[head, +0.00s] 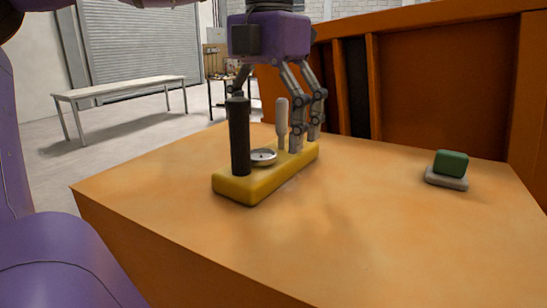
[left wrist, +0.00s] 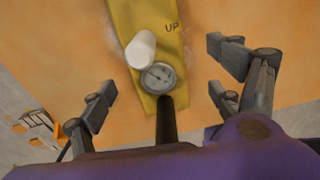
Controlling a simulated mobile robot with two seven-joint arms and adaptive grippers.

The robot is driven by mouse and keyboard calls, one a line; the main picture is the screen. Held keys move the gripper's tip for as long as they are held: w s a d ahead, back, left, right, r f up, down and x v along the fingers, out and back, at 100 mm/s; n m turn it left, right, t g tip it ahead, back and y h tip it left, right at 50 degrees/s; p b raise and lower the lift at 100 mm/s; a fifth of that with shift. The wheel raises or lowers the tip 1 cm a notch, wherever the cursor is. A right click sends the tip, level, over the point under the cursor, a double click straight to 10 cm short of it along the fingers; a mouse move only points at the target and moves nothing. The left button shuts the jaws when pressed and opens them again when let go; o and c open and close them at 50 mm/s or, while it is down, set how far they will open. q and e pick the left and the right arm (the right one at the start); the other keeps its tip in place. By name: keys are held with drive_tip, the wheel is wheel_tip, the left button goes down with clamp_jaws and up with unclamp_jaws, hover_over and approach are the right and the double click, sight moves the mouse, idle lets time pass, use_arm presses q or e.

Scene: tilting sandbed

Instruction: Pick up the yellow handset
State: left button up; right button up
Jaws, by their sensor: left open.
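The yellow handset (head: 266,186) lies on the orange tabletop, a long yellow bar with a tall black post near its front end, a round silver dial and a pale post. In the left wrist view the handset (left wrist: 152,17) shows "UP" lettering, with the dial and pale post in the middle. My left gripper (head: 277,124) hangs above and around the handset, fingers pointing down. In the left wrist view my left gripper (left wrist: 163,80) is open, with one finger left of the bar and two right of it, gaps showing between. My right gripper is not in view.
A green block (head: 452,163) on a grey base (head: 446,181) sits at the right of the orange tabletop (head: 350,225). A brown wooden wall (head: 440,85) rises behind the table. A white bench (head: 120,88) stands at the back left. The tabletop's front is clear.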

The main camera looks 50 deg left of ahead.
sight(267, 157)
use_arm(q)
drive_tip(key=f, duration=0.3)
drive_tip(key=f+p, duration=0.1)
drive_tip(key=f, duration=0.1)
drive_tip(key=shift+s+a, duration=0.1)
drive_tip(key=shift+a, duration=0.15)
drive_tip(key=c, duration=1.6)
